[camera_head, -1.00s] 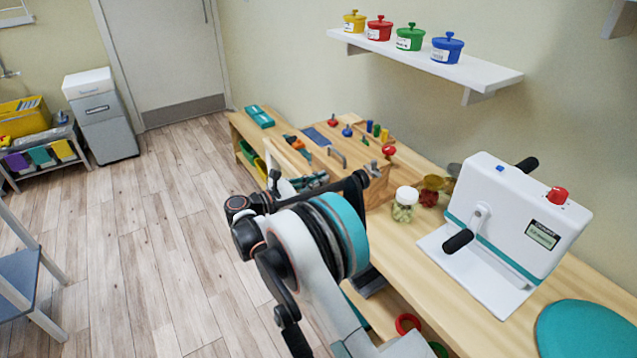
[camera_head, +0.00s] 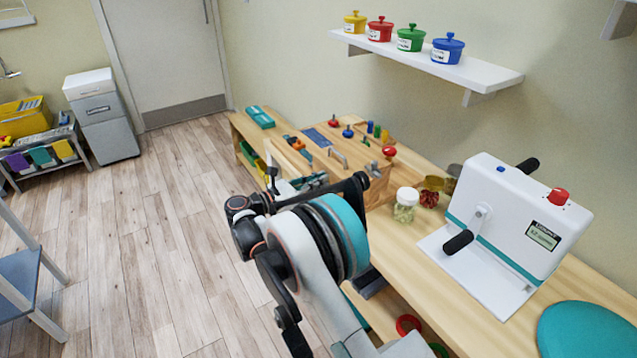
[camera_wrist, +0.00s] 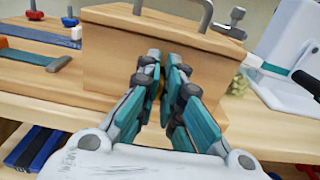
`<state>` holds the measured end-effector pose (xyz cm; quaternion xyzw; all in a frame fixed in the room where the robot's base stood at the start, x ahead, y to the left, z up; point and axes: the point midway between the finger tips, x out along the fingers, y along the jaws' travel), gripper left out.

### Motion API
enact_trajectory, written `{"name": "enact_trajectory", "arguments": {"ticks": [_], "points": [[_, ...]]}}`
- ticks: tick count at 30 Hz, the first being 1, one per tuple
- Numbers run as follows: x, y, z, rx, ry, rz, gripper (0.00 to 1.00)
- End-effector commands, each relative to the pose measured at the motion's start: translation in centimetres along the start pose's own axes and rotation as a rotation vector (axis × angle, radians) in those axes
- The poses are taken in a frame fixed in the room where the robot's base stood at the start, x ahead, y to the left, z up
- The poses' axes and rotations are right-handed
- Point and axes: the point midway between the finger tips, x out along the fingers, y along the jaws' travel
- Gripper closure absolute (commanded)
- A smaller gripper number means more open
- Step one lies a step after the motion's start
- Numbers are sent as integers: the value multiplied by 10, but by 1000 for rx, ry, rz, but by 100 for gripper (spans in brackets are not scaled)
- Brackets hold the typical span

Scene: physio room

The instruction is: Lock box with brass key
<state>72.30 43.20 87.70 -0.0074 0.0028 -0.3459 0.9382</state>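The wooden box (camera_wrist: 108,75) fills the upper middle of the wrist view, with a grey metal handle (camera_wrist: 190,8) on top. In the head view the box (camera_head: 352,152) stands on the bench beyond my arm. My gripper (camera_wrist: 163,72) points at the box's front face, with its two fingers drawn close together. A small sliver of brass colour, which looks like the brass key (camera_wrist: 161,84), shows between the fingertips. The rest of the key and the lock are hidden by the fingers. I cannot tell how far the key reaches into the box.
A jar (camera_head: 405,204) and a white machine with black handles (camera_head: 515,215) stand right of the box on the bench. Coloured tools lie to its left. A shelf with coloured pots (camera_head: 480,78) hangs above.

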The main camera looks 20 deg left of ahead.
Motion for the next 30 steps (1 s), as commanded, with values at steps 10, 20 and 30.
{"name": "enact_trajectory", "arguments": {"ticks": [10,20,30], "points": [[-1,0,0,1,0,0,88],[-45,1,0,1,0,3,88],[-106,1,0,0,0,3,88]]}}
